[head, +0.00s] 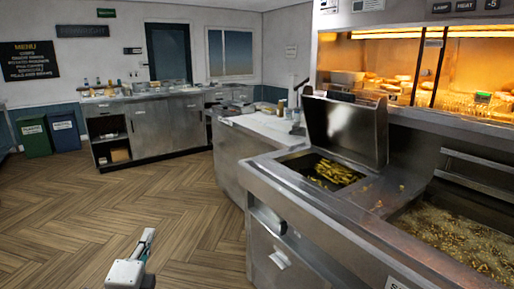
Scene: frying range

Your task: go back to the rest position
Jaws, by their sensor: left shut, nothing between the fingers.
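My left gripper (148,234) shows at the bottom of the head view, left of the middle, over the wooden floor. Its fingers point up in the picture. It is shut and holds nothing. It is apart from the frying range (300,205) on the right. My right gripper is not in the head view.
The range has a chip well (334,174) under a raised steel lid (345,128) and a bubbling fryer (462,240) at the right. A lit warming cabinet (370,52) stands above. A counter (165,124) and bins (34,137) stand farther back. The floor (165,200) between is clear.

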